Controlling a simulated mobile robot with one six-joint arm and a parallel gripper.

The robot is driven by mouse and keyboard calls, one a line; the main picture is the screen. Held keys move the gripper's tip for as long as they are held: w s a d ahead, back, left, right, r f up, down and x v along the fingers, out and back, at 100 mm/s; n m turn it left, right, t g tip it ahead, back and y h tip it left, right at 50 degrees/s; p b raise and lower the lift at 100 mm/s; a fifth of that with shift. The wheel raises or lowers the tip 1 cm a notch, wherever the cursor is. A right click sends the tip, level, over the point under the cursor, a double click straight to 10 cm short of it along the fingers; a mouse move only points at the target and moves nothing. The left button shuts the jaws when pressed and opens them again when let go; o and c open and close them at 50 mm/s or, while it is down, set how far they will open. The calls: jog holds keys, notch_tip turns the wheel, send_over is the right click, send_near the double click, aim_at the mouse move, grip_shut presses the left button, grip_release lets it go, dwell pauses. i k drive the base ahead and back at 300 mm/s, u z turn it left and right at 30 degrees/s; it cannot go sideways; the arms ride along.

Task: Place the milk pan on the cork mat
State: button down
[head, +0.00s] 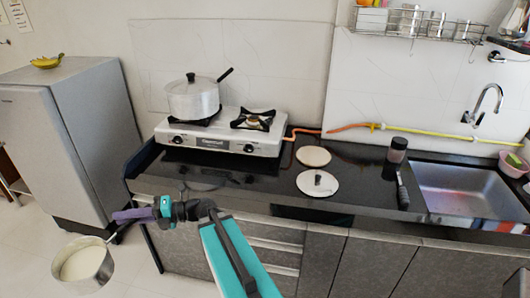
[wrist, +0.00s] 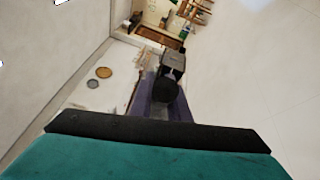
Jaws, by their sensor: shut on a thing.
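The milk pan (head: 83,263) is a small metal pot with a dark handle and pale, creamy contents. It hangs in the air at the lower left of the head view, off the counter's left end. My gripper (head: 122,219), with purple fingers, is shut on its handle. In the wrist view, the dark handle end (wrist: 165,90) shows between the fingers; the pan's bowl cannot be made out there. The cork mat (head: 313,155) is a round, pale tan disc lying bare on the black counter, right of the stove and well away from my gripper.
The stove (head: 218,139) bears a lidded pot (head: 193,101). A dark-topped jar (head: 397,151) and the sink (head: 468,187) are to the right. A fridge (head: 75,135) stands left.

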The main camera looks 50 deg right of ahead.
aim_at(329, 161)
jog(key=z, duration=0.7)
jog(key=i, duration=0.55)
jog(key=u, duration=0.95)
jog(key=k, duration=0.15)
jog(key=z, duration=1.65)
jog(key=k, duration=0.7)
